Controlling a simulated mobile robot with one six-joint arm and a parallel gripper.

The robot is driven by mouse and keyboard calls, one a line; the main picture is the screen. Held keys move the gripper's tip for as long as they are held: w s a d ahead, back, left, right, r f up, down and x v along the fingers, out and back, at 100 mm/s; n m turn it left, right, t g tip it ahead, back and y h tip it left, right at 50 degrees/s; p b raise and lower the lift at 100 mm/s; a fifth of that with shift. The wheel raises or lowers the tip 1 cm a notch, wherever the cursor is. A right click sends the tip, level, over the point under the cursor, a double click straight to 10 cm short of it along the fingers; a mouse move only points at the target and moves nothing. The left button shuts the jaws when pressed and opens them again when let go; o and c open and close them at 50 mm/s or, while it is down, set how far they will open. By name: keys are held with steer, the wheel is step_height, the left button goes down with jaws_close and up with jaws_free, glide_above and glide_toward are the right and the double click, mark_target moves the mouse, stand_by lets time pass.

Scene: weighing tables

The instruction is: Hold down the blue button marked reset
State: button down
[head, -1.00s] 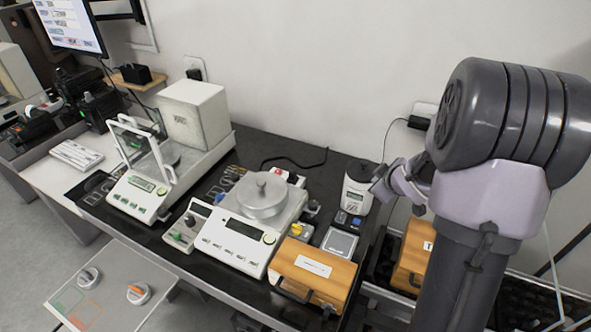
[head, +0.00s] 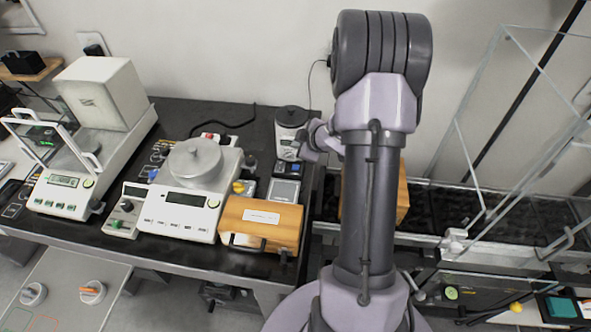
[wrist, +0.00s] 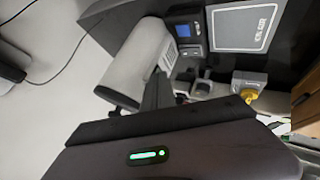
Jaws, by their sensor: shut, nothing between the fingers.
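I cannot make out a reset marking anywhere. A small blue spot (head: 153,174) shows at the left of the middle balance in the head view; I cannot tell whether it is the button. My gripper (wrist: 160,92) is shut and empty; its dark fingers show in the wrist view. In the head view my gripper (head: 309,150) is beside the white jar-shaped device (head: 291,128), right of the balances and apart from the blue spot. The wrist view shows a small blue display (wrist: 183,30) beside a grey plate (wrist: 243,27).
The middle balance (head: 188,208) carries a round metal pan. A wooden box (head: 262,243) stands right of it. A balance with an open glass shield (head: 62,192) is at the left. A clear glass enclosure (head: 470,165) stands right of my arm. A red button (head: 209,137) shows behind the middle balance.

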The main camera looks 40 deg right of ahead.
step_height(320, 180, down, 7)
steer(key=b, duration=0.5)
steer(key=shift+b, duration=0.4)
steer(key=shift+f, duration=0.1)
stand_by(1.2)
steer(key=shift+f+b, duration=0.3)
steer(key=shift+f, duration=0.1)
steer(key=shift+f, duration=0.35)
stand_by(0.4)
stand_by(2.7)
steer(key=shift+r+p, duration=0.55)
steer(key=shift+r, duration=0.25)
step_height(320, 180, up, 5)
steer(key=p, duration=0.4)
steer(key=shift+p, duration=0.4)
